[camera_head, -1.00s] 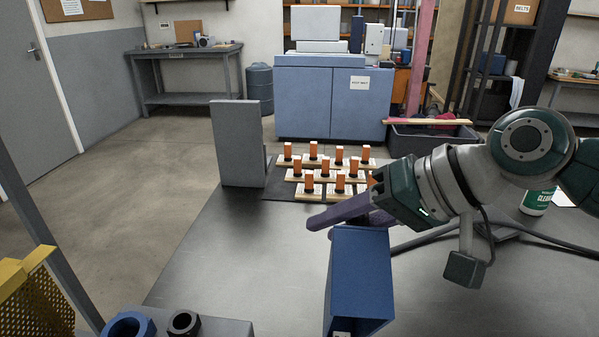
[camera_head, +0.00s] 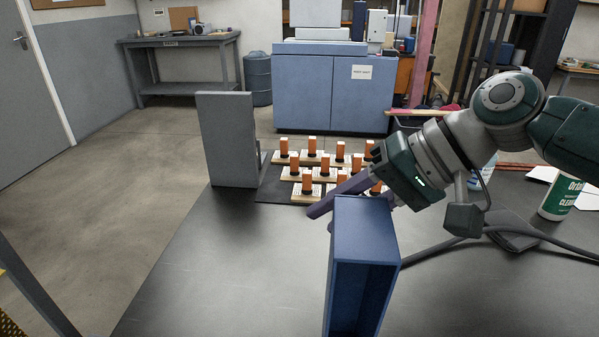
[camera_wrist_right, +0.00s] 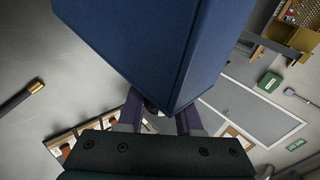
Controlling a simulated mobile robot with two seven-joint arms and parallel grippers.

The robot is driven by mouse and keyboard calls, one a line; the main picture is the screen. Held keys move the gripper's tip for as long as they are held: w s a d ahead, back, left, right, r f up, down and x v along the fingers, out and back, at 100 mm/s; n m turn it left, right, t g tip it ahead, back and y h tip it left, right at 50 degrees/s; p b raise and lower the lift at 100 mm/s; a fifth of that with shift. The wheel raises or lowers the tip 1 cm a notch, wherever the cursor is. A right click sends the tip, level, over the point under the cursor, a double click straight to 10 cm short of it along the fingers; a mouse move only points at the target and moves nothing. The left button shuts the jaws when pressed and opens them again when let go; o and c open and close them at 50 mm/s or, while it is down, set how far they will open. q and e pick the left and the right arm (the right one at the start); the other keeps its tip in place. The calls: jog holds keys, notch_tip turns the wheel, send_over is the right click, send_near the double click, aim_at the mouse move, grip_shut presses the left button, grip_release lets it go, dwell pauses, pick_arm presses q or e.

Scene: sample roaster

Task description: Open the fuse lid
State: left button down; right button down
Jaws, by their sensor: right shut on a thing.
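A blue box-shaped part (camera_head: 365,226) stands at the lower middle of the head view, its recessed, hollow side facing me. It may be the fuse lid, but no label shows. My right gripper (camera_head: 322,214) reaches in from the right, with its purple fingers just behind the box's top edge. In the right wrist view the blue part (camera_wrist_right: 150,40) fills the top middle and narrows to a corner between the two fingers of the right gripper (camera_wrist_right: 160,115). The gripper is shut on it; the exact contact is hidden. My left gripper is out of view.
A mat (camera_head: 275,190) with several orange-topped pieces on wooden bases lies behind the gripper. A grey upright panel (camera_head: 225,138) stands to its left. A white-green bottle (camera_head: 560,197) and a dark cable (camera_head: 440,252) are at right. The dark tabletop at left (camera_head: 220,260) is clear.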

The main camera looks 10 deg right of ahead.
jog(key=shift+f, duration=0.1)
jog(key=c, duration=0.6)
grip_release()
jog(key=shift+s, duration=0.1)
jog(key=p+v, duration=0.1)
jog(key=v, duration=0.8)
jog(key=shift+d+r+p, duration=0.25)
jog(key=shift+r+p, duration=0.05)
jog(key=shift+r, duration=0.05)
jog(key=shift+s, duration=0.1)
